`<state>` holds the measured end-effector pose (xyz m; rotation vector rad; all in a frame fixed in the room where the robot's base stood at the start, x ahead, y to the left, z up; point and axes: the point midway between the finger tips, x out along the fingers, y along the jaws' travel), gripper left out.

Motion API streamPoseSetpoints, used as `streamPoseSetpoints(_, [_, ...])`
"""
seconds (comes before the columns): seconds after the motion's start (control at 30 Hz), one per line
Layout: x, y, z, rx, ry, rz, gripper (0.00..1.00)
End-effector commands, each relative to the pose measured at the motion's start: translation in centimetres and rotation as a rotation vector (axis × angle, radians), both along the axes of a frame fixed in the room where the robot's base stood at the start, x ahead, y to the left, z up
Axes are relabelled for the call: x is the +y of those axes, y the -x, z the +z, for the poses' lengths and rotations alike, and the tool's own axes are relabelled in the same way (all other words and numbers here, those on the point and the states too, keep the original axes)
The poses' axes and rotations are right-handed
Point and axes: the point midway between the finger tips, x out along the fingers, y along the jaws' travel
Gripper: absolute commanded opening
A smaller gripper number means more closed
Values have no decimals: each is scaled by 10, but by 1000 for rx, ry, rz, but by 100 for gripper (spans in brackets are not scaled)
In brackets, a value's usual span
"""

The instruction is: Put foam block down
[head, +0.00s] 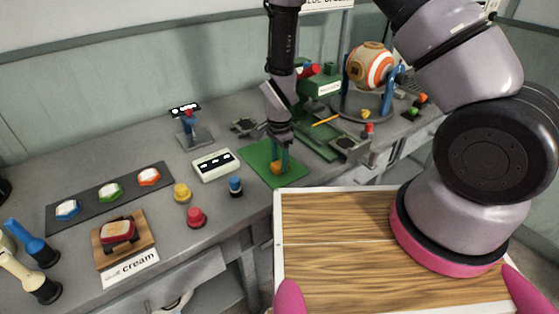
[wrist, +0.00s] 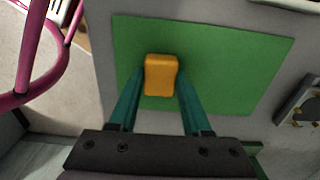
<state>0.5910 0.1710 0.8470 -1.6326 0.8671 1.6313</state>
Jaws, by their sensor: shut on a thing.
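The foam block is a small orange-yellow block (wrist: 161,76) between the teal fingers of my gripper (wrist: 160,88) in the wrist view. My gripper is shut on it. In the head view my gripper (head: 281,160) points down over the green mat (head: 258,152), and the foam block (head: 277,170) shows low between the fingers. The green mat also fills much of the wrist view (wrist: 235,65). The block is over the mat's near left part. I cannot tell whether its underside touches the mat.
A white panel with black marks (head: 215,164) lies left of the mat. Blue (head: 236,187), red (head: 196,217) and yellow (head: 182,193) buttons stand near the bench's front. A green machine (head: 320,85) and a striped ball (head: 370,66) stand behind to the right.

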Motion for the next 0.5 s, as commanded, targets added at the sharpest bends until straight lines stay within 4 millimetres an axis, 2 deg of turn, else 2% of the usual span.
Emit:
streamPoseSetpoints(0.03, [0,0,-2,1,1,0,4])
streamPoseSetpoints(0.07, [0,0,-2,0,0,0,56])
streamPoseSetpoints(0.1, [0,0,-1,0,0,0,71])
streamPoseSetpoints(0.13, [0,0,-1,0,0,0,78])
streamPoseSetpoints(0.5, [0,0,2,-1,-1,0,78])
